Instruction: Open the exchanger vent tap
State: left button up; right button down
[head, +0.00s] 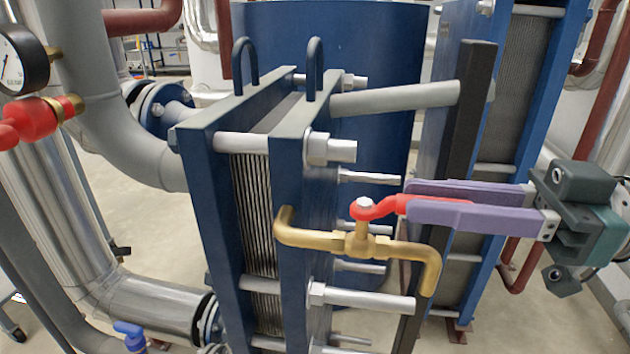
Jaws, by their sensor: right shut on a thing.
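The vent tap (362,240) is a brass valve on a bent brass pipe at the front of the blue plate exchanger (292,160). Its red lever (376,209) points to the right from the pivot nut, roughly along the brass pipe. My right gripper (408,204) comes in from the right, its two long purple fingers shut on the red lever. The fingers hide part of the lever's outer end. The pipe's right end bends downward. My left gripper is not in view.
Several grey bolts (365,300) stick out to the right from the exchanger around the tap. A black upright post (470,120) and a second blue exchanger (525,90) stand behind. A gauge (18,62) and large grey pipes fill the left.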

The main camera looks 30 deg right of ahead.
dwell(0.5)
jog(key=c, duration=0.7)
grip_release()
jog(key=shift+w, duration=0.1)
jog(key=p+v, duration=0.1)
jog(key=v, duration=0.9)
jog(key=shift+w, duration=0.1)
